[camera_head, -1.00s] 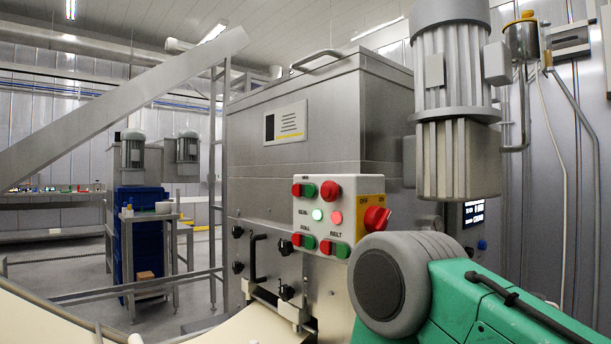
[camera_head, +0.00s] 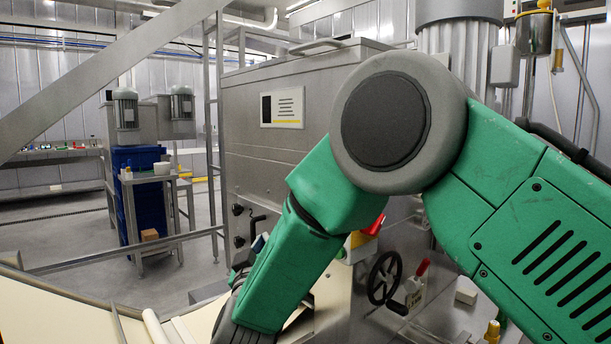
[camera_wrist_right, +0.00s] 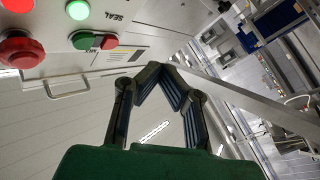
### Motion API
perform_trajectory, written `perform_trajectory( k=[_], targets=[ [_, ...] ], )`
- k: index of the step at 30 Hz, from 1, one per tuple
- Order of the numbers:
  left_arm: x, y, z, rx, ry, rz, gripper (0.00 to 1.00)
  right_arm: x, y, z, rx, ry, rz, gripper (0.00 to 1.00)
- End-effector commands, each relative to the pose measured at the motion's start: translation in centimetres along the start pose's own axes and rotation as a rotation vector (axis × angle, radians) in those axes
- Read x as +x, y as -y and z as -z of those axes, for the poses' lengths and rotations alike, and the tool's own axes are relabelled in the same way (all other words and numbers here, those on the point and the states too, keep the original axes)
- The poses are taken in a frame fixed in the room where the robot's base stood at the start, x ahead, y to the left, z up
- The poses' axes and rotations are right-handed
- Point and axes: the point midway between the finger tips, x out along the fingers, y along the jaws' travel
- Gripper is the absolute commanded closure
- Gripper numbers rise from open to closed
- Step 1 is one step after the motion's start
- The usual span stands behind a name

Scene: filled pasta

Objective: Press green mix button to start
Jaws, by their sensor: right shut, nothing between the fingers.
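In the right wrist view the control panel shows upside down at the upper left. The green mix button (camera_wrist_right: 82,41) sits beside a red button (camera_wrist_right: 109,42) near the panel's edge, by the MIX lettering. My right gripper (camera_wrist_right: 162,75) is shut and empty, its fingertips to the right of the buttons and apart from them. In the head view my green right arm covers most of the panel, including the mix button; only the red switch (camera_head: 374,226) on its yellow plate shows. The right fingers are largely hidden there. My left gripper is not in view.
The large steel mixer (camera_head: 270,150) stands behind my right arm. A black handwheel (camera_head: 384,278) is at its lower right. A large red button (camera_wrist_right: 20,50) and a lit green lamp (camera_wrist_right: 78,10) are near the mix button. A sloping metal beam crosses the upper left.

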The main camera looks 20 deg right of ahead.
Motion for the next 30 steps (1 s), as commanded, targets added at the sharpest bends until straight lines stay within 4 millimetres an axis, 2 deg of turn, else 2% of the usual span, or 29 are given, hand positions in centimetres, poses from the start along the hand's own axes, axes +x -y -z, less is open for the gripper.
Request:
perform_trajectory(
  k=[1, 3, 6, 9, 23, 30],
  targets=[
    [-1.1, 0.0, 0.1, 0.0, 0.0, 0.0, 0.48, 0.5, -1.0, 2.4, 0.002, -0.015, -0.031, 1.0],
    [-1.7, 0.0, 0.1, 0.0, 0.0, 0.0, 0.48, 0.8, -1.9, 4.4, 0.0, -0.029, -0.069, 1.0],
    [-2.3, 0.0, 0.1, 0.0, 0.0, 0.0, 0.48, 1.1, -2.8, 6.4, -0.001, -0.042, -0.108, 1.0],
    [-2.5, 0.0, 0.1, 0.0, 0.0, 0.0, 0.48, 1.2, -3.3, 7.4, -0.004, -0.047, -0.131, 1.0],
    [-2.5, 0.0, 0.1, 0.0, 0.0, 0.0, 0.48, 1.3, -3.5, 7.7, -0.004, -0.049, -0.141, 1.0],
    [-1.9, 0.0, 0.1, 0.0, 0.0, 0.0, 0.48, 2.7, -4.8, 6.6, -0.004, -0.048, -0.143, 1.0]
  ],
)
